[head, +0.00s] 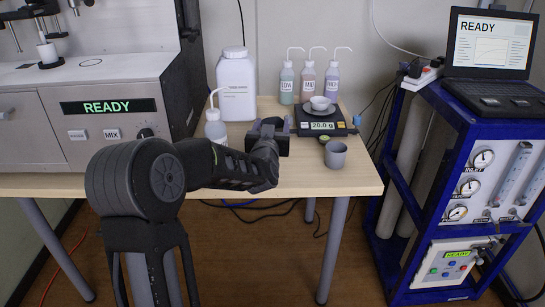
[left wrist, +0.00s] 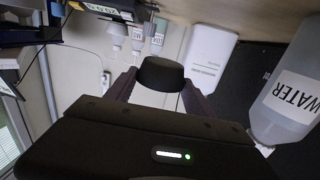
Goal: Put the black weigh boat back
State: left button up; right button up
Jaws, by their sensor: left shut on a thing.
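My left gripper (head: 268,128) is over the front middle of the table, between the wash bottle and the balance. In the left wrist view its fingers are shut on a dark, round, shallow thing, the black weigh boat (left wrist: 162,73). In the head view the boat is mostly hidden by the gripper, and I cannot tell whether it touches the table. The balance (head: 322,125) reads 20.0 g and has white dishes (head: 320,103) on its pan. My right gripper is not in view.
A grey cup (head: 335,155) stands at the table's front right, with a small dark round item (head: 324,140) behind it. The water bottle (head: 215,127) is left of the gripper. A white jug (head: 237,85) and several wash bottles (head: 309,80) stand behind. The soil analyser (head: 90,105) is at left.

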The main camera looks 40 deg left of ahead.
pick_arm(q)
notch_tip(320, 180, down, 5)
jog(key=shift+f+b, duration=0.1)
jog(key=shift+b, duration=0.3)
jog(key=shift+f+b, duration=0.4)
jog(key=shift+f, duration=1.5)
jog(key=shift+f, duration=0.2)
jog(key=o, duration=1)
jog(key=shift+o, duration=0.2)
jog(key=shift+r, duration=0.15)
jog(key=shift+r, duration=0.2)
jog(key=v, duration=1.2)
jog(key=shift+f+p, duration=0.2)
jog(key=shift+p, duration=0.1)
